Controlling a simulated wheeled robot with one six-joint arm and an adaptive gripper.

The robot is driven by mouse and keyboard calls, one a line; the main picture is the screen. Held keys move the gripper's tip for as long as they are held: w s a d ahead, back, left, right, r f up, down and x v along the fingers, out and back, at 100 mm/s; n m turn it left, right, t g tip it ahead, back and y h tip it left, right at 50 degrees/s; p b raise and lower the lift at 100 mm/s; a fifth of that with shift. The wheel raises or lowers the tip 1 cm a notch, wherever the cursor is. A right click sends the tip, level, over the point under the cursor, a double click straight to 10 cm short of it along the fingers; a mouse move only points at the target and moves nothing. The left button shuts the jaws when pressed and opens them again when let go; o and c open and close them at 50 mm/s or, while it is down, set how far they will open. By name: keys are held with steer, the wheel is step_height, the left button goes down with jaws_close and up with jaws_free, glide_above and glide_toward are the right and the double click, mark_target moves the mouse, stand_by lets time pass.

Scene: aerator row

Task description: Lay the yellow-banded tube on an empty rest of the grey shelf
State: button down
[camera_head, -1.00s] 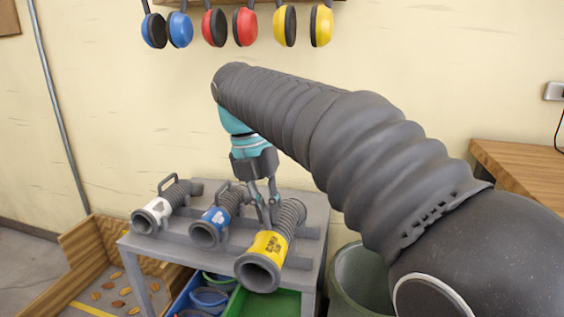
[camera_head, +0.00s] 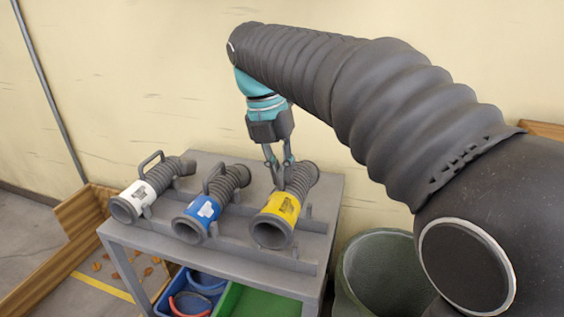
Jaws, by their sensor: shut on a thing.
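The yellow-banded tube (camera_head: 283,207) is a dark grey ribbed hose with a flared open end facing the front. It is at the right part of the grey shelf (camera_head: 245,262), and I cannot tell whether it touches the rests or hangs just above them. My gripper (camera_head: 280,183) points down and is shut on the tube behind its yellow band; the exact grip is small and partly hidden. A white-banded tube (camera_head: 138,193) and a blue-banded tube (camera_head: 204,209) lie on rests at the left and middle. Grey rest pieces (camera_head: 308,213) show right of the yellow-banded tube.
Under the shelf are a blue bin (camera_head: 178,290) with rings in it and a green bin (camera_head: 255,302). A dark green barrel (camera_head: 378,262) stands close to the shelf's right side. A wooden-sided bay (camera_head: 80,225) is at the left. The wall is behind.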

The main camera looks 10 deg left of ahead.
steer(key=shift+a+x, duration=0.25)
steer(key=shift+x, duration=1)
steer(key=shift+a+b+x, duration=0.15)
steer(key=shift+b+x, duration=0.35)
steer(key=shift+x, duration=0.4)
steer(key=shift+a+b+x, duration=0.15)
steer(key=shift+b+x, duration=0.35)
steer(key=shift+x, duration=0.4)
steer(key=shift+a+b+x, duration=0.2)
steer(key=shift+b+x, duration=0.3)
steer(key=shift+x, duration=0.45)
steer(key=shift+f, duration=0.2)
steer(key=c, duration=1.1)
jaws_free()
steer(key=shift+f, duration=0.1)
steer(key=shift+c, duration=0.2)
steer(key=shift+a+r, duration=0.1)
steer(key=shift+r, duration=0.25)
